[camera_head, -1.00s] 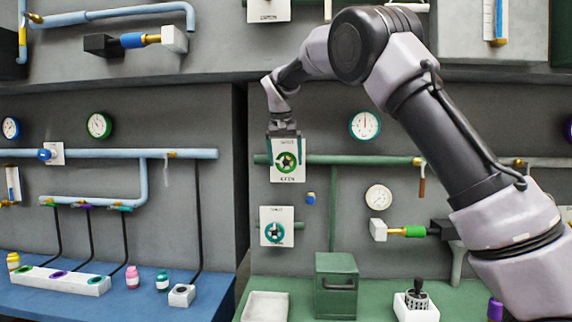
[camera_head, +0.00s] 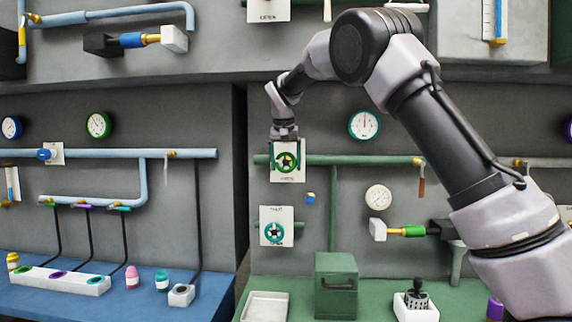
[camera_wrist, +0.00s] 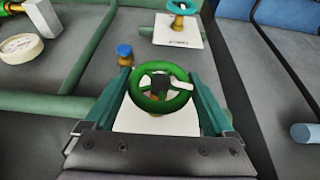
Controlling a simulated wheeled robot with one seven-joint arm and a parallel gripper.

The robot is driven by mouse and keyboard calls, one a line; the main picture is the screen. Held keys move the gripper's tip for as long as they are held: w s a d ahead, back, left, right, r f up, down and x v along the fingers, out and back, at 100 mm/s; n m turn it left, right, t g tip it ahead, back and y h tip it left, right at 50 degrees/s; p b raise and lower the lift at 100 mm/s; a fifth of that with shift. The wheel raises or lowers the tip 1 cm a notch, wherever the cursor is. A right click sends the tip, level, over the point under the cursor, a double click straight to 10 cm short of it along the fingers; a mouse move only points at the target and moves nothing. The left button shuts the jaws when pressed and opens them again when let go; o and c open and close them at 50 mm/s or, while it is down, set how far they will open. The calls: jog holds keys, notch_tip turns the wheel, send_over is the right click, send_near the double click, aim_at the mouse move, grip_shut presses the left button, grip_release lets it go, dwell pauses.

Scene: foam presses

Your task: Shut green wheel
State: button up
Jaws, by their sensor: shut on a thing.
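The green wheel (camera_head: 287,162) is a ring handwheel with spokes in front of a white plate (camera_head: 288,176) on the green pipe. In the wrist view the green wheel (camera_wrist: 160,87) sits between my two teal fingers, one at each side of its rim. My gripper (camera_head: 286,158) is shut on the wheel from in front. The lettering on the plate is partly hidden and cannot be read.
A teal wheel (camera_head: 274,232) on its own white plate sits below. A small blue knob (camera_head: 310,198) is to its upper right. A dark green box (camera_head: 336,286) and a white tray (camera_head: 265,306) stand on the green bench below.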

jog(key=y, duration=0.3)
jog(key=shift+d+m, duration=0.2)
jog(key=shift+m, duration=0.2)
jog(key=y, duration=0.3)
jog(key=shift+m+y, duration=0.3)
jog(key=shift+m, duration=0.1)
jog(key=m+t+y, duration=0.1)
jog(key=y, duration=0.3)
jog(key=shift+f, duration=0.15)
jog(key=m+t+y, duration=0.1)
jog(key=y, duration=0.2)
jog(key=shift+a+y, duration=0.15)
jog(key=shift+y, duration=0.25)
jog(key=shift+a, duration=0.1)
jog(key=o, duration=1.1)
jog(key=v, duration=1.1)
jog(key=shift+f, duration=0.15)
